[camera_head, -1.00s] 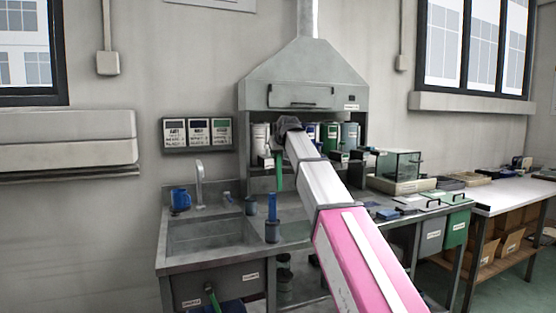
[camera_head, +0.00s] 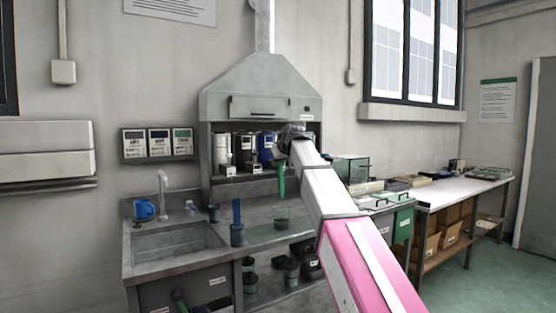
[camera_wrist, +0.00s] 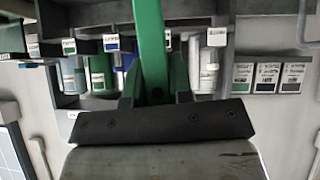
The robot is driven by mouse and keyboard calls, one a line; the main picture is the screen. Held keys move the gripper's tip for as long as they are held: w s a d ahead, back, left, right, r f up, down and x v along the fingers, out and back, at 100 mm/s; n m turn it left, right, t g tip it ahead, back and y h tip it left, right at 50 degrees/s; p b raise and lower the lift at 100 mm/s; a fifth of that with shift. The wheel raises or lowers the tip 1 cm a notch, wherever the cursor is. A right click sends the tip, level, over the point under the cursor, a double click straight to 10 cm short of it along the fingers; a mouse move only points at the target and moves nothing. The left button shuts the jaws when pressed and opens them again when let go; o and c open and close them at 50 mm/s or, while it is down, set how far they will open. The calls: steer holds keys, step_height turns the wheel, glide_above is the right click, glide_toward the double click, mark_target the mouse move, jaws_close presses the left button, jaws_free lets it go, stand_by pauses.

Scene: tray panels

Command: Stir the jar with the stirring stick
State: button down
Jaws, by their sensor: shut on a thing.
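My gripper (camera_head: 292,135) is shut on a green stick, the stirring stick (camera_head: 281,180), which hangs down upright from it. In the wrist view the stick (camera_wrist: 150,45) passes between the two dark fingers of the gripper (camera_wrist: 157,92). A see-through grey jar (camera_head: 282,218) stands on the bench below the stick. The stick's lower end appears above the jar and apart from it. The jar is not clear in the wrist view.
A dark cup with a blue upright piece (camera_head: 237,235) stands left of the jar. A sink (camera_head: 178,240) and blue mug (camera_head: 144,209) are further left. Canisters line the shelf under the hood (camera_head: 262,95).

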step_height(320, 180, down, 12)
steer(key=shift+f, duration=0.2)
stand_by(1.3)
steer(key=shift+a, duration=0.1)
stand_by(0.4)
